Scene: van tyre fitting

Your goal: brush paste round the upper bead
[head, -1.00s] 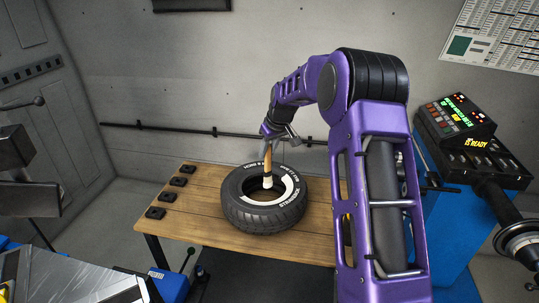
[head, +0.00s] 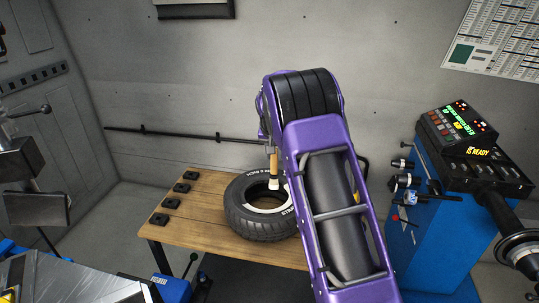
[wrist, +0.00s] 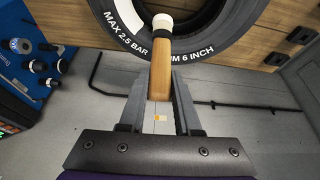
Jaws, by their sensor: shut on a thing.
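The black tyre (head: 240,222) lies flat on a wooden bench, with white lettering on its upper sidewall. My arm hides its right part in the head view. My gripper (wrist: 160,95) is shut on the wooden handle of a brush (wrist: 160,80). In the head view the brush (head: 273,165) stands nearly upright, its white head down at the far right of the tyre's opening. In the wrist view the white head overlaps the inner edge of the tyre (wrist: 205,40). I cannot tell whether it touches the bead. No paste can be made out.
The wooden bench (head: 205,220) has several small black pads (head: 174,204) along its left side. A blue machine (head: 440,235) with a lit panel stands to the right. A dark rail (head: 180,134) runs along the grey wall behind.

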